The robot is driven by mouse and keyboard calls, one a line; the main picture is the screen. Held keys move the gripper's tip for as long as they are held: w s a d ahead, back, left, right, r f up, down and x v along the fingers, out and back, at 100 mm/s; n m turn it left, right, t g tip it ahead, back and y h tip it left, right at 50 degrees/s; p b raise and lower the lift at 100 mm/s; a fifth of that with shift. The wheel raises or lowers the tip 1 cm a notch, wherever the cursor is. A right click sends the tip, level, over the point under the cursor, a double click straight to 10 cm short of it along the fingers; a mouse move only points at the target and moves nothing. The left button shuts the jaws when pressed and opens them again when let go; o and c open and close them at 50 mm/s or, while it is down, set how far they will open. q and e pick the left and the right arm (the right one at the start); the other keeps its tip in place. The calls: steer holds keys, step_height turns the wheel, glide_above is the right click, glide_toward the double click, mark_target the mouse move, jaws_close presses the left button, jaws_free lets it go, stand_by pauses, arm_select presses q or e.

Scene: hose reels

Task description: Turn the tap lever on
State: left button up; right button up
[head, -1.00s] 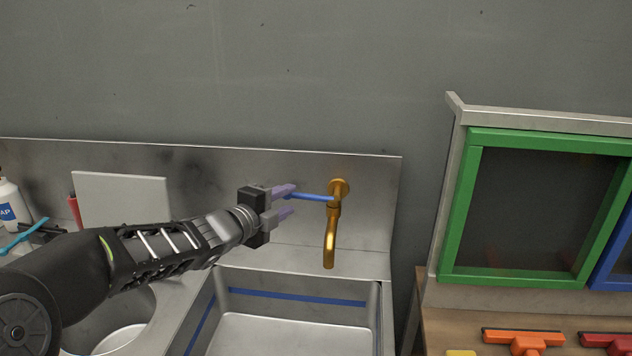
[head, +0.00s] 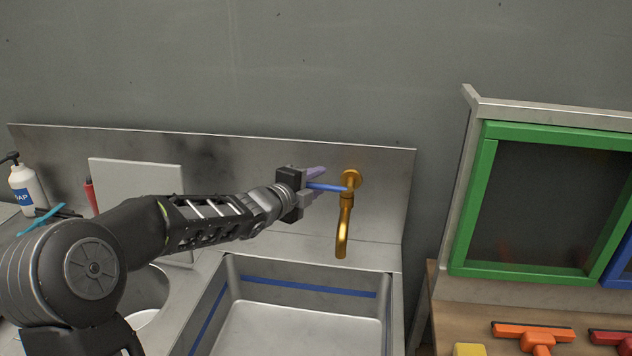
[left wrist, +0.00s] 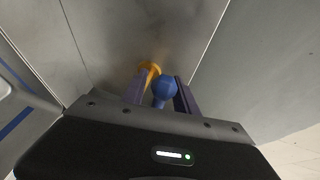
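The brass tap (head: 344,225) is fixed to the steel backsplash, with its spout hanging down over the sink. Its blue lever (head: 327,187) sticks out to the left from the tap body. My left gripper (head: 316,184) is at the lever's free end, with its purple fingers around the lever. In the left wrist view the lever's blue round end (left wrist: 164,88) lies between the two spread fingers (left wrist: 160,95), with a gap showing at least on the right side. The brass of the tap (left wrist: 150,68) shows behind it. My right gripper is not in view.
The sink basin (head: 300,333) with a blue stripe lies below the tap. A white board (head: 135,190), a soap bottle (head: 27,188) and a turquoise brush (head: 38,221) are at the left. A green-framed window (head: 484,200) and squeegees (head: 533,338) are at the right.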

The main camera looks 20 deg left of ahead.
arm_select(q)
steer(key=shift+w, duration=0.1)
steer(key=shift+c, duration=0.4)
jaws_close()
